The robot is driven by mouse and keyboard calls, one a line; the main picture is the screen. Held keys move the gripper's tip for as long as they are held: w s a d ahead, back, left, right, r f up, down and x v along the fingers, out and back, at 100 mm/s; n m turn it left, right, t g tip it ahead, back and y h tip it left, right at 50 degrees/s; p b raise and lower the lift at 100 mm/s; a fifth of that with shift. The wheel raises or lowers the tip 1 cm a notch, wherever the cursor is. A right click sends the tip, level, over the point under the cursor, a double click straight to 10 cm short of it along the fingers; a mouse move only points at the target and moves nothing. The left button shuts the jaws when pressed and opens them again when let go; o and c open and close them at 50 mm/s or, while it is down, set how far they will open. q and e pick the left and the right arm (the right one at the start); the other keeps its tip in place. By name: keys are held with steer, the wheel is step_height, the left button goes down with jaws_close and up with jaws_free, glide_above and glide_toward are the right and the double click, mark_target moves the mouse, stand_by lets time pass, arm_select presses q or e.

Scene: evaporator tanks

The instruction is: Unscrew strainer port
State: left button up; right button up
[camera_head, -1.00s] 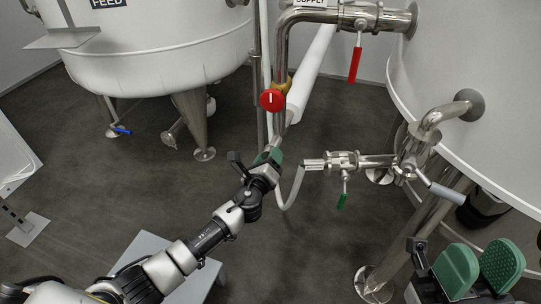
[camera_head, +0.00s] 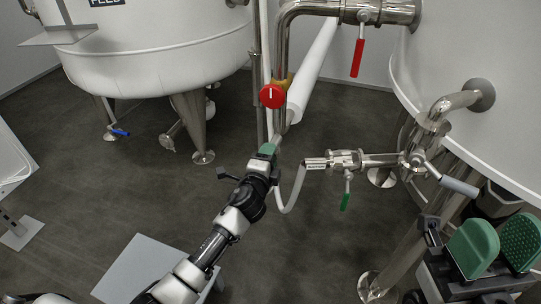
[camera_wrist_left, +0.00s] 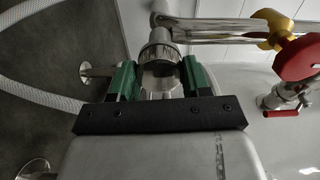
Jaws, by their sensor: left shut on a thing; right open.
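The strainer port (camera_wrist_left: 160,76) is a round shiny metal cap at the end of a branch off the steel pipe. My left gripper's green pads (camera_wrist_left: 159,80) sit on either side of it in the left wrist view and are shut on it. In the head view my left gripper (camera_head: 266,152) is at the lower end of the vertical pipe (camera_head: 282,60), below the red knob (camera_head: 272,96), and hides most of the port. My right gripper (camera_head: 497,247), with green pads wide apart, is open and empty at the lower right.
A valve with a green handle (camera_head: 346,193) and a grey-handled valve (camera_head: 447,182) are right of my left gripper. A white hose (camera_head: 290,200) hangs close beside it. White tanks stand at left (camera_head: 150,60) and right (camera_head: 470,90). The dark floor between is open.

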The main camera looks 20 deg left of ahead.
arm_select(q)
steer(key=shift+d, duration=0.1)
steer(key=n, duration=0.5)
